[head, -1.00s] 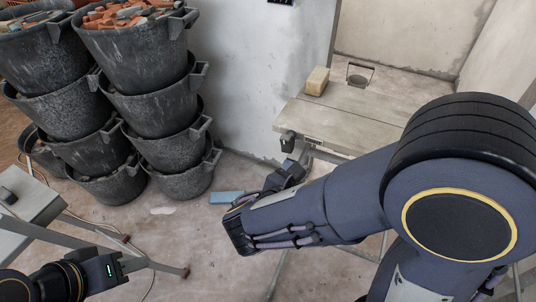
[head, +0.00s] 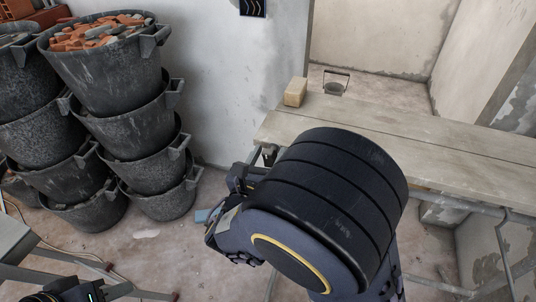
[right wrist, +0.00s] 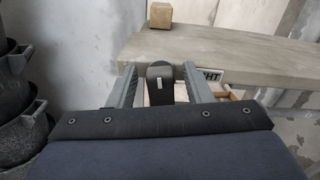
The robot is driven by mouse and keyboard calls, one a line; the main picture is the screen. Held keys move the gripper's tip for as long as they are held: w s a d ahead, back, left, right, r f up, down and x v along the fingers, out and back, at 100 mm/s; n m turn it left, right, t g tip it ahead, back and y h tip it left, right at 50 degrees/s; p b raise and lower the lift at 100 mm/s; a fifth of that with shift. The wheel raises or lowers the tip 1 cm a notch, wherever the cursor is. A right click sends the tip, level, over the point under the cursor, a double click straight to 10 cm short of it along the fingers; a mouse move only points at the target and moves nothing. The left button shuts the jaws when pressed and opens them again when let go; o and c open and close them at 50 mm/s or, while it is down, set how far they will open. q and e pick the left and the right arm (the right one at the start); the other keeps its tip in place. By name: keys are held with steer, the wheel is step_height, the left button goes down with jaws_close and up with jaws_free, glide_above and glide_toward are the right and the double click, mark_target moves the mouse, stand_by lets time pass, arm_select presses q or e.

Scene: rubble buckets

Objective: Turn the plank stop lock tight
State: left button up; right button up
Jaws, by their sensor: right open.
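The plank stop lock shows in the right wrist view as a dark rounded lever (right wrist: 160,88) with a small pale mark, upright at the plank's end. My right gripper (right wrist: 159,72) is open, with one grey finger on each side of the lever; I cannot tell whether either touches it. A label reading "GHT" (right wrist: 210,76), partly covered by a finger, is on the plank's edge. In the head view my right arm hides most of the gripper and the plank's near corner. My left gripper (head: 92,294) is at the bottom left edge, mostly cut off, its jaws not visible.
The plank platform (head: 420,150) spans the right side on metal trestle legs. Stacked rubble buckets (head: 110,80) stand left.

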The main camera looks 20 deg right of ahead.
steer(key=shift+c, duration=0.3)
steer(key=c, duration=0.9)
steer(key=shift+o, duration=0.2)
steer(key=shift+f, duration=0.1)
steer(key=m+b, duration=0.2)
steer(key=m, duration=0.1)
steer(key=m+b, duration=0.2)
steer(key=shift+s+d+f, duration=0.1)
steer(key=shift+d+f, duration=0.05)
steer(key=shift+d, duration=0.1)
steer(key=m+b, duration=0.4)
steer(key=b, duration=0.1)
steer(key=m+b, duration=0.5)
steer(key=f+m+b, duration=0.1)
steer(key=m+b, duration=0.3)
steer(key=b, duration=0.2)
steer(key=shift+s+d, duration=0.2)
steer(key=shift+d, duration=0.05)
steer(key=shift+r+m+b, duration=0.15)
steer(key=shift+m+b, duration=0.95)
steer(key=shift+b, duration=0.1)
